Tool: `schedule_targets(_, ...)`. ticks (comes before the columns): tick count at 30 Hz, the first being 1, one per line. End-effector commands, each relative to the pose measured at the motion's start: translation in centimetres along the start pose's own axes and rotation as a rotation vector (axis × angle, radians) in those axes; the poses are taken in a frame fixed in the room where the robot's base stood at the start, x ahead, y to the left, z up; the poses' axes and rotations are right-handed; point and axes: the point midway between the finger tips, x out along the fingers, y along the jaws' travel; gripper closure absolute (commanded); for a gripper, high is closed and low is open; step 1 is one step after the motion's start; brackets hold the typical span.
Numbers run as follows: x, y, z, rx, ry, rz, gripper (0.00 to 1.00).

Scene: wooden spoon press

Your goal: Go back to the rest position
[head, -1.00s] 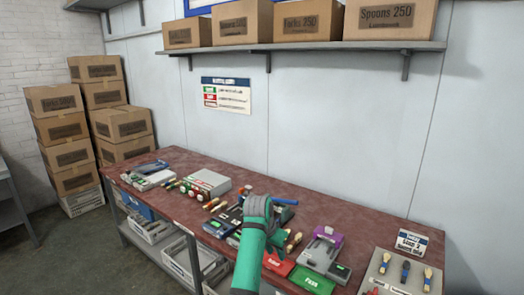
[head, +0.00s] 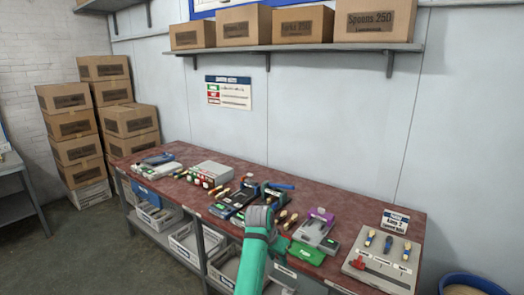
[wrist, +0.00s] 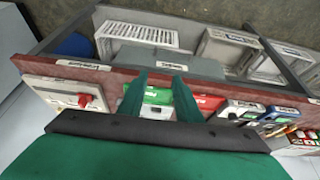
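My gripper (wrist: 159,76) shows in the wrist view with its two green fingers apart and nothing held between them. It is above the front edge of the red-brown workbench (head: 410,215). In the head view my green arm reaches up from the bottom, and the fingers are hidden behind the grey wrist. Beyond the fingers in the wrist view are a green tray (wrist: 157,96) and a red tray (wrist: 210,102). The green tray also shows in the head view (head: 307,254), beside a grey and purple device (head: 318,228).
A tool board (head: 372,268) lies at the bench's right end, with a sign (head: 395,221) behind it. Dark devices and a grey box (head: 208,171) stand further left. Crates (head: 160,217) sit on the lower shelf. Cartons (head: 130,122) are stacked at left. A blue-rimmed bin (head: 470,283) is at lower right.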

Motion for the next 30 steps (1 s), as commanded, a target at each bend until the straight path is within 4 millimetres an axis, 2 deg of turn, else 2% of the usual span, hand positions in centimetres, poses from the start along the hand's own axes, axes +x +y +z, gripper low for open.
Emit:
schedule_targets(8,4.1,1.6,1.9,-0.032,0.052,0.000,0.69)
schedule_targets(14,8.2,3.6,4.4,-0.069,0.109,-0.002,0.69)
schedule_targets(21,14.2,7.4,9.5,-0.148,0.216,-0.017,0.69)
schedule_targets(30,18.5,12.3,17.3,-0.255,0.341,-0.058,0.69)
